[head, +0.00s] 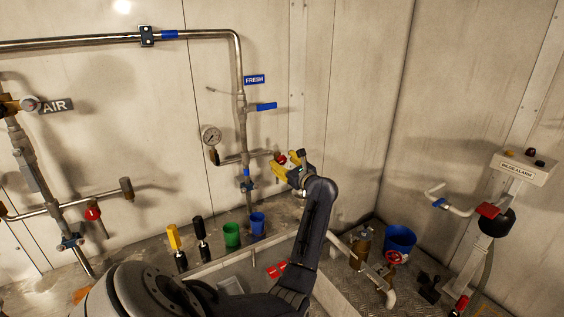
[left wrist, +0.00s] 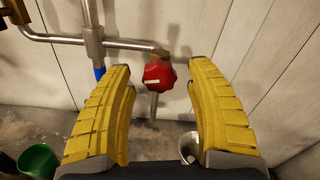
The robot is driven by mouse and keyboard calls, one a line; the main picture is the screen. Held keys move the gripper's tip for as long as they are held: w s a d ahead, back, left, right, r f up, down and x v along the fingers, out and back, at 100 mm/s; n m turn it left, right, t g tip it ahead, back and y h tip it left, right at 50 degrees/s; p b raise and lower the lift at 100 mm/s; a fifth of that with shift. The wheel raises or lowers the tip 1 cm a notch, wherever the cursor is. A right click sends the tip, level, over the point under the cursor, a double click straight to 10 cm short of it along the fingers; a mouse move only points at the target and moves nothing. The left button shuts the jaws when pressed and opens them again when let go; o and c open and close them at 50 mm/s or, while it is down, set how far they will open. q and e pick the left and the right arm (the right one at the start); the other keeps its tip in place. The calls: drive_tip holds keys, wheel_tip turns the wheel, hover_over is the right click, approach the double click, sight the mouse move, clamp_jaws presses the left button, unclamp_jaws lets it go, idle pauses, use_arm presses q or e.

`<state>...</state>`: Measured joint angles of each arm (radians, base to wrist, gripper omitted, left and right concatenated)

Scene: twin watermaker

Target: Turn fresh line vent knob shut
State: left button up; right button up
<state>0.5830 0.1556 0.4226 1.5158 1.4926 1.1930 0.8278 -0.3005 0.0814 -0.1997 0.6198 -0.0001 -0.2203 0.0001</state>
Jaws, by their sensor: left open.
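The fresh line vent knob is a red lobed knob (left wrist: 158,75) on the end of a horizontal pipe branch. In the left wrist view it sits between and slightly beyond the tips of my left gripper (left wrist: 163,72). The yellow fingers are spread apart with a gap on both sides of the knob. In the head view the red knob (head: 281,160) shows partly behind my left gripper (head: 284,166), at the right end of the branch below the blue FRESH label (head: 255,79). My right gripper is not in view.
A pressure gauge (head: 211,136) and a blue lever (head: 266,106) are on the fresh pipe. Green (head: 232,235) and blue (head: 257,223) cups stand below. A blue bucket (head: 399,240) and a red valve wheel (head: 394,258) are right of my arm.

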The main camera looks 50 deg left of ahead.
use_arm(q)
drive_tip(key=shift+a, duration=0.55)
drive_tip(key=shift+c, duration=0.2)
clamp_jaws()
